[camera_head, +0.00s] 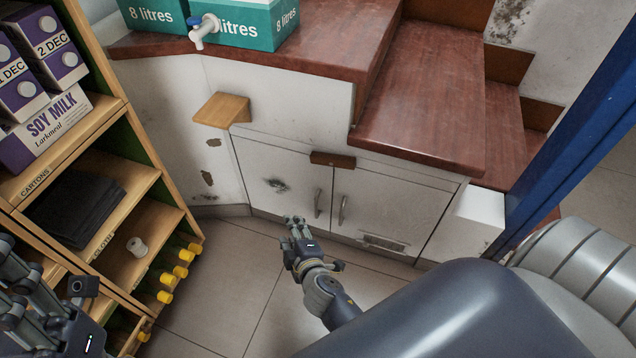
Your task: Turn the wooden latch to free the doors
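The wooden latch (332,159) is a short dark brown block. It lies roughly level across the top of the seam between two off-white cabinet doors, the left door (262,170) and the right door (390,203). Both doors look closed, each with a slim metal handle near the seam. My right gripper (294,221) is in front of the lower left door, below and left of the latch and apart from it. Its fingers look close together, and their gap is unclear. My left gripper (8,280) is at the lower left by the shelf, partly cut off by the picture edge.
A light wooden bracket (222,110) juts out above the left door. Brown stair treads (425,110) overhang the cabinet. A wooden shelf (150,175) with cartons, dark cloth and yellow pegs stands at left. A blue post (575,125) rises at right. Floor before the doors is clear.

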